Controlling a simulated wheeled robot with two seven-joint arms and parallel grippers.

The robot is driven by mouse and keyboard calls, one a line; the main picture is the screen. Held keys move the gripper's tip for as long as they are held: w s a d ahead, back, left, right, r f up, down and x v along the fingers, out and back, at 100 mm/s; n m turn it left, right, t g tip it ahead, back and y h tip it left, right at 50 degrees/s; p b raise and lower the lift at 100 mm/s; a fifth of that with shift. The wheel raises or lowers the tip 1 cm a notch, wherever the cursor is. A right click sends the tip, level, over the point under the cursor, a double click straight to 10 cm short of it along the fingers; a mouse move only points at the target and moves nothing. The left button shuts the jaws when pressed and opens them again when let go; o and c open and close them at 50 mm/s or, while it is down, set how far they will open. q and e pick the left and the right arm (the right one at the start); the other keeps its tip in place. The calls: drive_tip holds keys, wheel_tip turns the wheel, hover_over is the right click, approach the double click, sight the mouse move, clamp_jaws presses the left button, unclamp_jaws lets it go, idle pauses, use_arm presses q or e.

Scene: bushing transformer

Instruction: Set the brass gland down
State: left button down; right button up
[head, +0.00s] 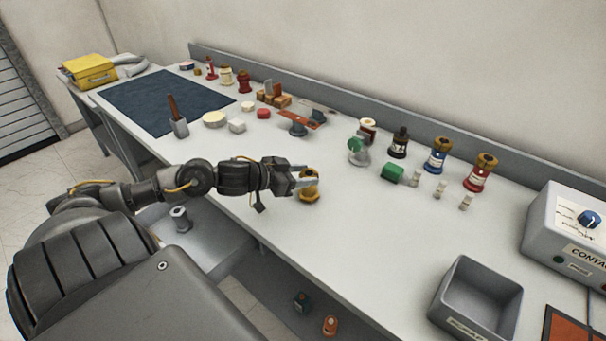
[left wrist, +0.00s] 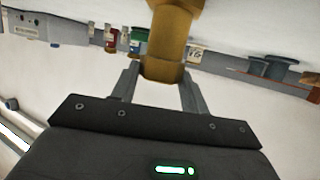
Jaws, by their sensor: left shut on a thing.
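The brass gland (head: 309,194) is at the tip of my left gripper (head: 305,181), above or on the front part of the white bench; I cannot tell whether its base touches the bench top. In the left wrist view the brass gland (left wrist: 168,45) stands between the two fingers of my left gripper (left wrist: 162,75), which are shut on it. Its wide flange is cut off by the top edge of that view. My right gripper is in neither view.
The bench top (head: 350,235) is clear in front of and right of the gland. A grey bin (head: 447,290) stands at the front right, near a control box (head: 570,235). Bushings, a green block (head: 392,173) and small white parts stand behind. A dark mat (head: 165,100) lies far left.

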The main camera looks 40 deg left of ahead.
use_arm(q)
drive_tip(key=c, duration=0.7)
unclamp_jaws()
drive_tip(key=shift+f, duration=0.1)
drive_tip(key=shift+s+a+r, duration=0.2)
drive_tip(key=shift+s, duration=0.3)
drive_tip(key=p+v, duration=0.2)
drive_tip(key=v, duration=0.9)
drive_tip(key=shift+r, duration=0.1)
